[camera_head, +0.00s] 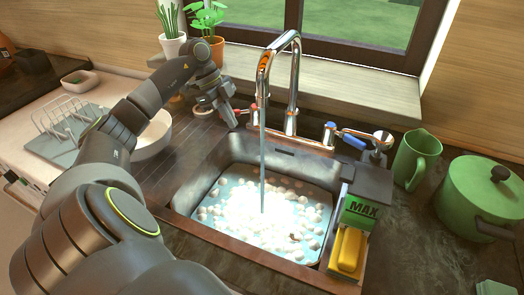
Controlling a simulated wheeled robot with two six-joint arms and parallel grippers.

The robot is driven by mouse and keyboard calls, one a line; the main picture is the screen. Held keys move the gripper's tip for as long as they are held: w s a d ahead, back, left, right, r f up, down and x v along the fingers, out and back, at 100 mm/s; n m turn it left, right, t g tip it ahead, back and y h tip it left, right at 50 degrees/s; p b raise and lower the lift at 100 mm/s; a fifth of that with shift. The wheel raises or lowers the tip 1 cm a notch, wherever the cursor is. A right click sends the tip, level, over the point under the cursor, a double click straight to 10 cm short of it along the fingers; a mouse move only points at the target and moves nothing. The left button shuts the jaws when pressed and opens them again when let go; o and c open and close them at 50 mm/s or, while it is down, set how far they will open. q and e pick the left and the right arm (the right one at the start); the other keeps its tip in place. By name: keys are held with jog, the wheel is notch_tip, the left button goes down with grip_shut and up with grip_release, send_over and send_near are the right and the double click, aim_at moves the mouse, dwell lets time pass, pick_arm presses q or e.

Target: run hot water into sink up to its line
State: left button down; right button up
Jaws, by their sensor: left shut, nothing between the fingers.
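The dark sink (215,165) holds pale blue water (240,185) with white foam and bubbles on top. A stream of water (262,150) falls from the chrome tap (293,85) into the foam. The red hot handle (254,107) is left of the spout, and the blue cold handle (329,131) is right of it. My left gripper (236,118) is shut and empty, close beside the red handle; I cannot tell if they touch. A green MAX label (362,210) is at the sink's right edge. The level line inside the sink cannot be made out. My right gripper is out of view.
A yellow sponge (348,250) sits below the label. A green mug (414,160) and a lidded green pot (478,198) stand on the right. A white bowl (153,140) and dish rack (65,135) are left, partly behind my arm. Potted plants (208,45) stand behind.

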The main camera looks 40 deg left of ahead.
pick_arm(q)
jog(key=shift+w+a, duration=0.7)
jog(key=shift+a, duration=0.2)
jog(key=shift+r, duration=0.1)
notch_tip(320, 180, up, 7)
jog(key=s+d+p, duration=0.1)
jog(key=p, duration=0.5)
jog(key=shift+s+p, duration=0.15)
jog(key=shift+p, duration=0.2)
